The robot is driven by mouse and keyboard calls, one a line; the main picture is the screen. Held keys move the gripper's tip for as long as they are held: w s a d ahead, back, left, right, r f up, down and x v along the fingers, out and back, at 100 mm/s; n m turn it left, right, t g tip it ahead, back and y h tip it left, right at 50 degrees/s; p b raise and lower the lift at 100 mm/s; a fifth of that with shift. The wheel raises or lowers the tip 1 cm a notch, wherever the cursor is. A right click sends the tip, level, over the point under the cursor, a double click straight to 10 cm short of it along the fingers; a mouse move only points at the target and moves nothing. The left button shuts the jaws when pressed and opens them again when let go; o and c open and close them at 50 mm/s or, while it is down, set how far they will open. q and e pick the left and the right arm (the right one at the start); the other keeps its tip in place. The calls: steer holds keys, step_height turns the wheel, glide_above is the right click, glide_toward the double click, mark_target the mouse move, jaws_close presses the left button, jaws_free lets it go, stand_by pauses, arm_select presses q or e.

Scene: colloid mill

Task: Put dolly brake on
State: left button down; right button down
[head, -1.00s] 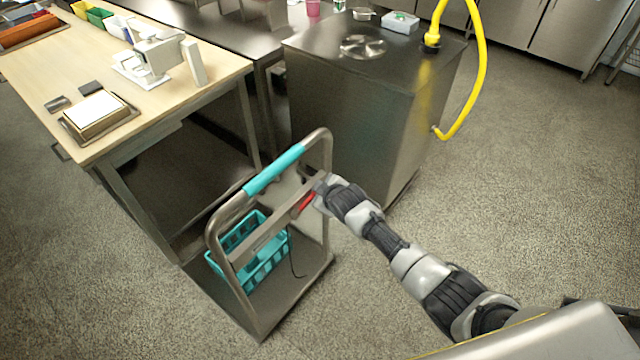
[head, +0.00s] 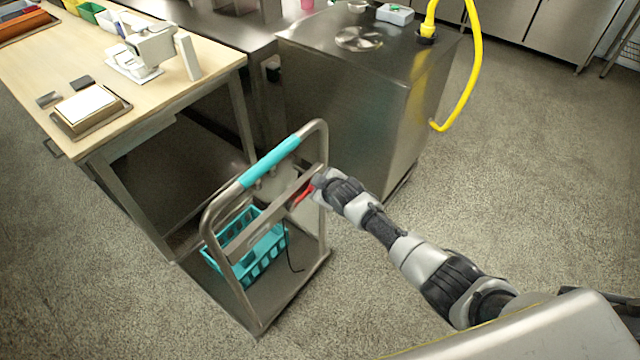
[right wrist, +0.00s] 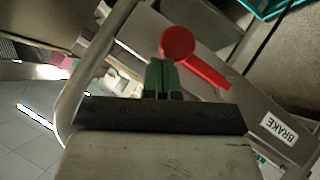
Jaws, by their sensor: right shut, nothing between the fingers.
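The dolly (head: 312,270) stands on the floor, with a metal frame and a turquoise grip (head: 270,160) on its top bar. A red brake lever (head: 303,193) sits on its crossbar. In the right wrist view the red lever (right wrist: 197,62) has a round end and slants down to the right, toward a white BRAKE label (right wrist: 279,128). In the head view the right gripper (head: 316,182) is at the crossbar's right end. My left gripper is not in view.
A turquoise basket (head: 265,262) sits on the dolly's deck. A wooden-topped table (head: 180,82) is at the left, and a steel cabinet (head: 340,110) with a yellow hose (head: 473,85) stands behind the dolly. Floor at the right is clear.

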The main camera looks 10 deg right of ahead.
steer(key=shift+s+d+f, duration=0.1)
steer(key=shift+d+f, duration=0.05)
steer(key=shift+f, duration=0.05)
steer(key=s+d+r+p, duration=0.3)
steer(key=s+r+p, duration=0.2)
steer(key=r, duration=0.6)
steer(key=shift+s, duration=0.8)
steer(key=s+d+f+m+g+h, duration=0.1)
steer(key=s+d+f+m+g, duration=0.15)
steer(key=s+f, duration=0.95)
steer(key=s+d+f+m+g+h, duration=0.1)
steer(key=s+d+f+m+g, duration=0.15)
steer(key=s+f, duration=0.9)
steer(key=s+f+m+g, duration=0.1)
steer(key=s+f+g, duration=0.1)
steer(key=s+f, duration=0.5)
steer(key=s+f+m+g, duration=0.1)
steer(key=s+f, duration=0.7)
steer(key=s, duration=1.2)
steer(key=shift+a+m+g, duration=0.25)
steer(key=shift+m+g, duration=0.05)
steer(key=shift+g, duration=0.5)
